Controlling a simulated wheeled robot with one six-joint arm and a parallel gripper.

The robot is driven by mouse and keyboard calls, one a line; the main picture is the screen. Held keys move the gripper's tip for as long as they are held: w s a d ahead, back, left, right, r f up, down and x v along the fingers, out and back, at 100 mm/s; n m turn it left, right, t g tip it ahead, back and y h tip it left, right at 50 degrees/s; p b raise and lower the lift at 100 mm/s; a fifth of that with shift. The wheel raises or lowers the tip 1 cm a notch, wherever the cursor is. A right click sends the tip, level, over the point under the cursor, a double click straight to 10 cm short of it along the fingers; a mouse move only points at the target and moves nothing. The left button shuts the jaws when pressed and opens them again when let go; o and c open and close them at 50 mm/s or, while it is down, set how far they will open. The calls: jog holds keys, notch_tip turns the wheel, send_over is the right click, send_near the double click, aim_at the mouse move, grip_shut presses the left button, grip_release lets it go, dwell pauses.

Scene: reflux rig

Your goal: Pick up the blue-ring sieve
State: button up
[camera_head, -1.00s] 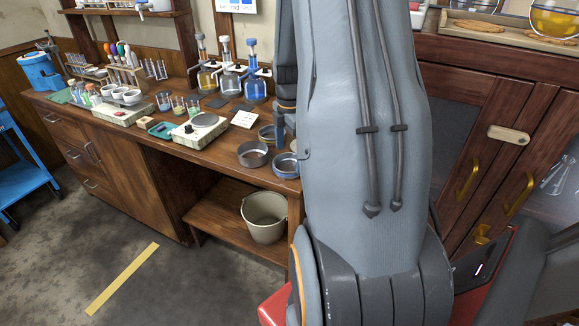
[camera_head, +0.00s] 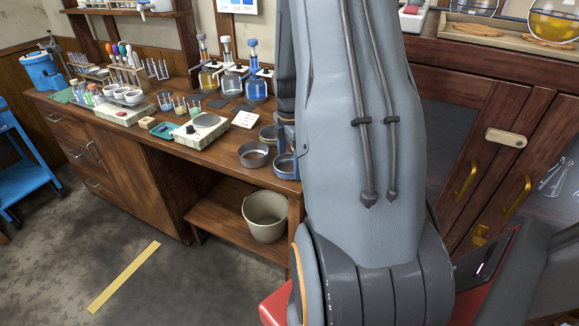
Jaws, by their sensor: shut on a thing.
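The blue-ring sieve (camera_head: 285,168) is at the right end of the wooden bench, partly hidden by my arm on its right. My gripper (camera_head: 286,146) shows only as a dark strip beside my forearm, just above and behind the sieve's rim. It is shut on the sieve, though the fingertips are mostly hidden. Whether the sieve is lifted off the bench cannot be told.
A grey sieve (camera_head: 253,154) stands just left of the blue-ring one, and a yellowish-ring sieve (camera_head: 267,134) stands behind. A balance (camera_head: 200,131) and bottle-top dispensers (camera_head: 229,82) are farther left. A bucket (camera_head: 265,217) sits on the low shelf. A cabinet (camera_head: 480,150) fills the right.

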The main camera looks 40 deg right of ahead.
aim_at(290, 168)
jog(key=shift+r, duration=0.1)
notch_tip(290, 168, up, 10)
jog(key=b, duration=0.2)
dwell(0.5)
notch_tip(290, 168, up, 4)
jog(key=p, duration=0.3)
jog(key=shift+p, duration=0.35)
